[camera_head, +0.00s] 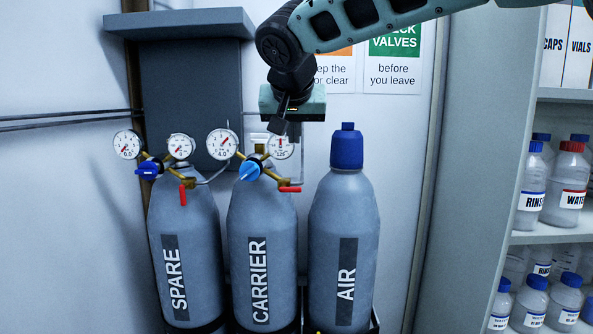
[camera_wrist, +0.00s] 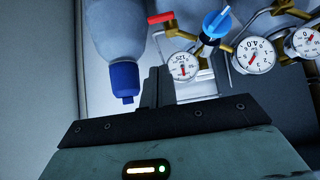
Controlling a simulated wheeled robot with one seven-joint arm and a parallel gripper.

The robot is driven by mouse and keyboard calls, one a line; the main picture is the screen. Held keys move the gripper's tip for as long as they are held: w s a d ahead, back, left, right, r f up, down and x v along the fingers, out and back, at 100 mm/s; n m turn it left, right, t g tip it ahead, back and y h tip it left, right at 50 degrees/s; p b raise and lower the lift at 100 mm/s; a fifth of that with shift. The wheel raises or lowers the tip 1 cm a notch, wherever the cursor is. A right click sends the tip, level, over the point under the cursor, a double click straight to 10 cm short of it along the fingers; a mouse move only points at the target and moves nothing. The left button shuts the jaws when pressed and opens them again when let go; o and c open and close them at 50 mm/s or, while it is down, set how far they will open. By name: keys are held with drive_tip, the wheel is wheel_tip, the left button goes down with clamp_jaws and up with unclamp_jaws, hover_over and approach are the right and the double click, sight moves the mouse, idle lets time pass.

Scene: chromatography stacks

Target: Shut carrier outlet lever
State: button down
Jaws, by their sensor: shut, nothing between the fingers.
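The carrier outlet lever (camera_head: 290,189) is a small red handle. It sticks out to the right, roughly level, from the brass regulator on the grey CARRIER cylinder (camera_head: 234,220). It also shows in the wrist view (camera_wrist: 160,17), at the top, left of the blue regulator knob (camera_wrist: 216,22). The same knob shows in the head view (camera_head: 250,170). My gripper (camera_head: 293,131) is above the lever and apart from it, in front of the wall. Its fingers are together and empty in the wrist view (camera_wrist: 159,84).
The SPARE cylinder (camera_head: 178,240) stands left, its red lever (camera_head: 183,195) hanging down. The capped AIR cylinder (camera_head: 322,220) stands close on the right. Carrier gauges (camera_head: 222,143) sit near my fingers. Bottle shelves (camera_head: 555,237) are at far right.

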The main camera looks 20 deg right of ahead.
idle(0.3)
drive_tip(key=p, duration=0.5)
hover_over(290, 189)
drive_tip(key=s, duration=0.1)
wheel_tip(290, 189, down, 9)
drive_tip(key=shift+s+d+f, duration=0.1)
drive_tip(key=shift+d+f, duration=0.1)
drive_tip(key=shift+f, duration=0.35)
drive_tip(key=shift+s+d+f, duration=0.1)
drive_tip(key=shift+d+f, duration=0.1)
drive_tip(key=shift+f, duration=0.35)
drive_tip(key=shift+d+f+y+b, duration=0.2)
drive_tip(key=shift+y+b, duration=0.3)
drive_tip(key=shift+b, duration=0.95)
drive_tip(key=shift+f+m+b, duration=0.1)
drive_tip(key=shift+m+b, duration=0.2)
